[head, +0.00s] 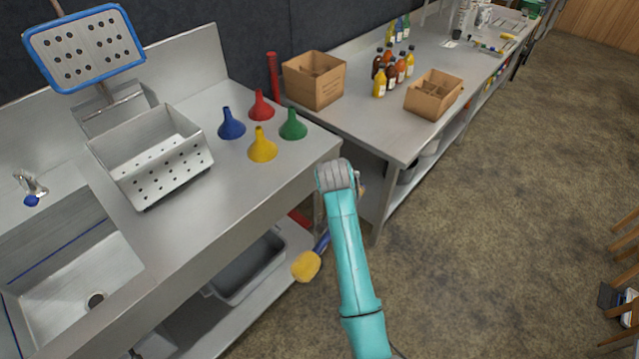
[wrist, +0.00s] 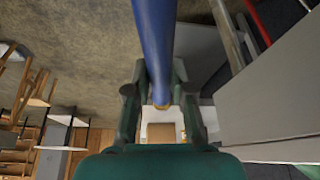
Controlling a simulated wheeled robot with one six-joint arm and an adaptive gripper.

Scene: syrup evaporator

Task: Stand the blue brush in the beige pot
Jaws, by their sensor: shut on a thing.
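The blue brush shows in the head view as a short blue handle (head: 322,242) with a yellow head (head: 306,266) hanging low, tilted, beside the sink counter's front edge. In the wrist view its blue handle (wrist: 154,45) runs from the top edge down between the green fingers of my gripper (wrist: 158,95). My gripper is shut on the handle. In the head view my teal arm hides most of the gripper. I cannot make out a beige pot in either view.
The steel sink counter (head: 225,185) holds several coloured funnels and a perforated steel bin (head: 165,165). A grey tub (head: 250,270) is on its lower shelf. A second steel table (head: 375,120) carries cardboard boxes (head: 314,80) and bottles. The floor at right is mostly clear.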

